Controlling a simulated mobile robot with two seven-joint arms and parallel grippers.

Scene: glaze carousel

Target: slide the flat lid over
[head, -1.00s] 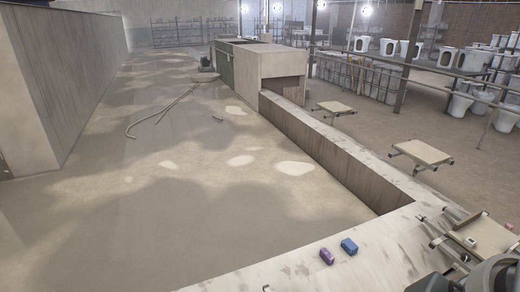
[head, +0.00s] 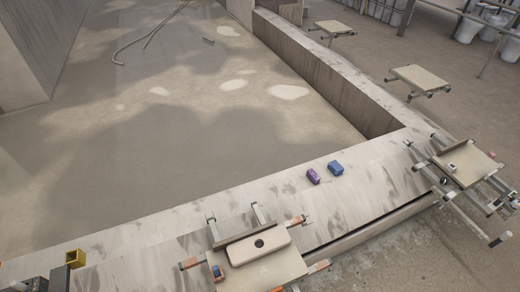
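A flat cream slab with rounded corners and a dark round spot (head: 259,244), which looks like the flat lid, lies on a tan board (head: 272,272) at the bottom middle of the head view. An upright grey plate (head: 237,227) stands behind it. A small blue and orange item (head: 217,272) sits on the board at the slab's left. I cannot tell whether the dark spot is a hole or a knob. Neither of my grippers can be made out.
A purple block (head: 313,177) and a blue block (head: 335,168) lie on the pale ledge (head: 190,217). A yellow square piece (head: 75,258) stands beside dark shapes at bottom left. Another carrier board (head: 473,167) is at right, with more boards behind it. The floor beyond the ledge is mostly clear.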

